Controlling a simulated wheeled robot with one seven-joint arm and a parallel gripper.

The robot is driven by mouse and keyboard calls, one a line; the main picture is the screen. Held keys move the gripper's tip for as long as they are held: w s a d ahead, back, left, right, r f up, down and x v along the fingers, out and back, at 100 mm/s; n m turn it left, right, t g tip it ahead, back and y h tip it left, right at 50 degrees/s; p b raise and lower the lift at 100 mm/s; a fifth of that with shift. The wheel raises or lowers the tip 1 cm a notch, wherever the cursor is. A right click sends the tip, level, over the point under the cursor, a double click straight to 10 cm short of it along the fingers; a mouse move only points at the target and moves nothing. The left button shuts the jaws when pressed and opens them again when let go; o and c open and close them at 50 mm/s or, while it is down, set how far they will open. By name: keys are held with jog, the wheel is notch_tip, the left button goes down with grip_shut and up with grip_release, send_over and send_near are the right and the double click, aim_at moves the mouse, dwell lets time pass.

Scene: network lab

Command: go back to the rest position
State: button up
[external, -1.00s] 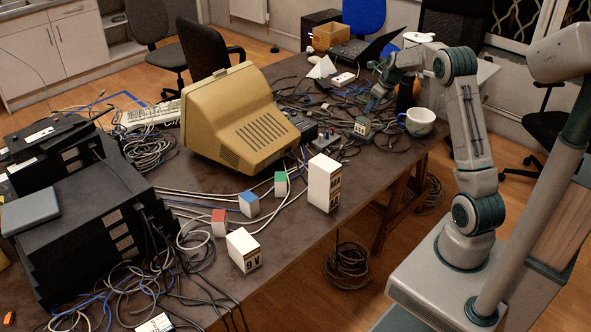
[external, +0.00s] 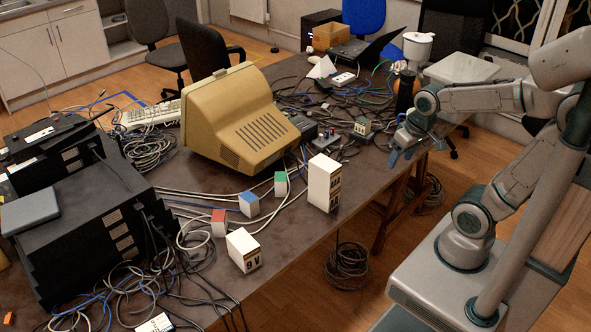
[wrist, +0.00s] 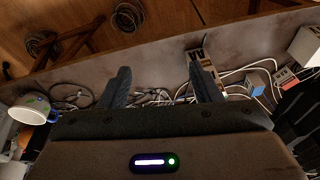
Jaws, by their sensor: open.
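My gripper (external: 400,148) hangs near the table's right edge in the external view, fingers pointing down and to the left. In the wrist view its two dark fingers (wrist: 158,85) stand well apart with nothing held between them. The arm is bent at the elbow, with its forearm reaching leftward from above my base. The table (external: 290,255) lies under and beyond the gripper.
A white box (external: 322,183) and a smaller 9 V box (external: 244,250) stand near the front edge. A beige monitor (external: 235,120) sits mid-table among loose cables. Floor is open before the table.

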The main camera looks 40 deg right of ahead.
jog(key=shift+s+a+f+n, duration=0.1)
jog(key=shift+s+f+n, duration=0.1)
jog(key=shift+s+n, duration=0.2)
jog(key=shift+s+a+f+n, duration=0.1)
jog(key=shift+s+f+n, duration=0.05)
jog(key=shift+s+n, duration=0.25)
jog(key=shift+r+p, duration=0.65)
jog(key=shift+r, duration=0.1)
